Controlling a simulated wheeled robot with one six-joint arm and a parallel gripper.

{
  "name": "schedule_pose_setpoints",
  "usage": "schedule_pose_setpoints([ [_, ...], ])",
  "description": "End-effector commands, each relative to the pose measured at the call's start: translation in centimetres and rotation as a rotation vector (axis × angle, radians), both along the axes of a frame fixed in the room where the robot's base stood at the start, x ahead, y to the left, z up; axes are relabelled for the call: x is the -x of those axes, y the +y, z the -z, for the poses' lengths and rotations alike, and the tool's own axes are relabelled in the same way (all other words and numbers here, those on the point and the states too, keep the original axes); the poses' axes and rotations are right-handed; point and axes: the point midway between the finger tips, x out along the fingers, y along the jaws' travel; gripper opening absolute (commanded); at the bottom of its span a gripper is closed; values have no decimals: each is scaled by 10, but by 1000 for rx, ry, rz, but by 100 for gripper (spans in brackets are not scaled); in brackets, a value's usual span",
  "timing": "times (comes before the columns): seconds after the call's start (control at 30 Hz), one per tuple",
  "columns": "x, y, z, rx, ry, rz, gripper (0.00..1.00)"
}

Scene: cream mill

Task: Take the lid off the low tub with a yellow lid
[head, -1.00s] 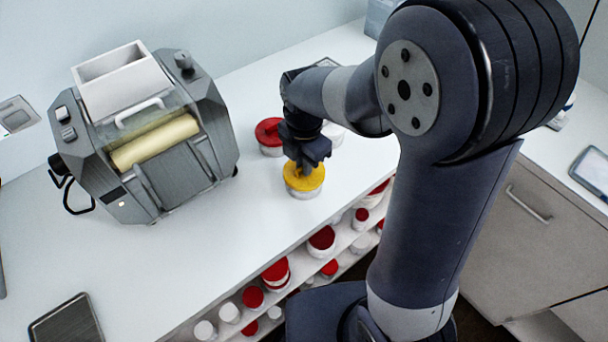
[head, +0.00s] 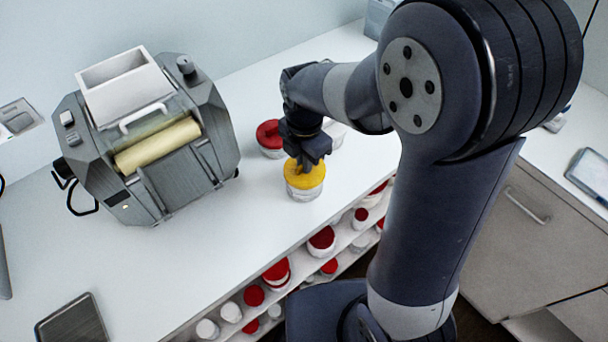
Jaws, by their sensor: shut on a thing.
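The low tub (head: 303,194) is white and stands upright on the white counter, in the middle of the head view. Its yellow lid (head: 308,178) is at the top of the tub and looks slightly raised, with more of the white wall showing beneath. Any gap between lid and rim is too small to see clearly. My gripper (head: 305,164) points down from above and is shut on the yellow lid. The fingertips hide the middle of the lid.
A red-lidded tub (head: 269,136) stands just behind and left. A white container (head: 335,133) is partly hidden behind my gripper. A grey mill (head: 150,140) stands left. Shelves below the counter's front edge hold several tubs (head: 276,272).

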Motion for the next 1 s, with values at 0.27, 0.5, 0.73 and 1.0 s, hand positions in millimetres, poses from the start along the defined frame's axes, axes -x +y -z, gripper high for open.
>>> schedule_pose_setpoints([
  [0.27,0,0,-7,-1,-1,0,0],
  [0.5,0,0,-7,-1,-1,0,0],
  [0.73,-1,0,-17,-1,-2,0,0],
  [1.0,-1,0,-36,-1,-2,0,0],
])
